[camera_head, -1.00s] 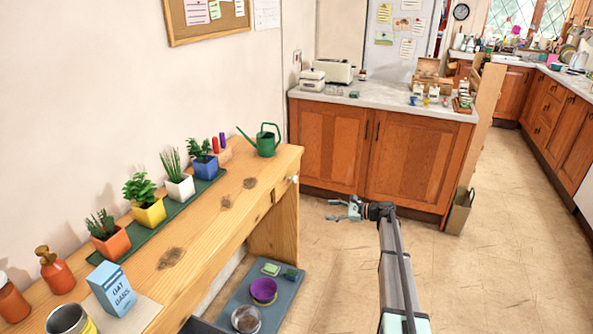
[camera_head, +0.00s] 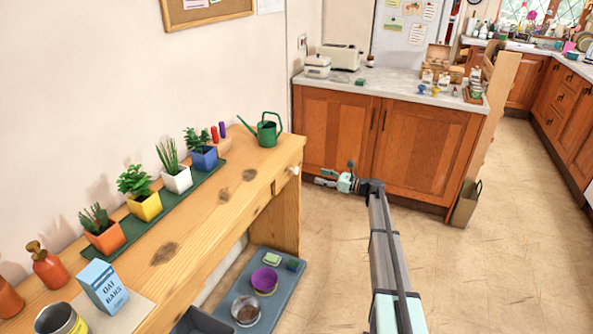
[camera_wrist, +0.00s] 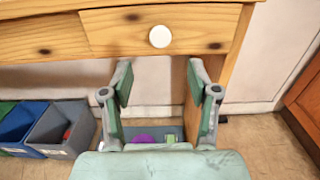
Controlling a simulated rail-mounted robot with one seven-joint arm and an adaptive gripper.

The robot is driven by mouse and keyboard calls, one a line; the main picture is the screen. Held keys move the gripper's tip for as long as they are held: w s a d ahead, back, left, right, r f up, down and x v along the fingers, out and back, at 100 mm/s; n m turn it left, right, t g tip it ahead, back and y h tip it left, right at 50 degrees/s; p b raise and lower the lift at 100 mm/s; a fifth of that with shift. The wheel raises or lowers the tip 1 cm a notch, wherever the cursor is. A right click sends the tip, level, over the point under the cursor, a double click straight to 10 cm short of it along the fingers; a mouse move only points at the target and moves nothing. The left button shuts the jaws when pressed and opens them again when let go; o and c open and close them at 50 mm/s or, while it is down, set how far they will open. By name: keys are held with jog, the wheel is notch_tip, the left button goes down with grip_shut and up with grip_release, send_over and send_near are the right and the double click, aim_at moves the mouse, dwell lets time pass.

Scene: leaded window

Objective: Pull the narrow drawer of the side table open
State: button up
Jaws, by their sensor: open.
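The wooden side table (camera_head: 215,218) runs along the wall on the left in the head view. Its narrow drawer (camera_wrist: 115,32) is shut in the wrist view, with a round white knob (camera_wrist: 160,37) on its front. The knob also shows at the table's far right end in the head view (camera_head: 294,170). My gripper (camera_head: 325,176) is to the right of the knob, apart from it. In the wrist view my gripper (camera_wrist: 163,85) is open and empty, with its fingers below the knob in the picture. Nothing is between the fingers.
Potted plants (camera_head: 144,203) and a green watering can (camera_head: 265,131) stand on the table. A blue mat (camera_head: 284,284) with bowls lies on the floor beneath. Bins (camera_wrist: 60,128) stand at left in the wrist view. A wooden cabinet (camera_head: 425,155) stands behind my gripper.

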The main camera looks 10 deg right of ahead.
aim_at(298, 170)
jog(key=p+x, duration=0.1)
jog(key=x, duration=1.1)
jog(key=shift+w+p, duration=0.1)
jog(key=shift+p, duration=0.3)
grip_shut()
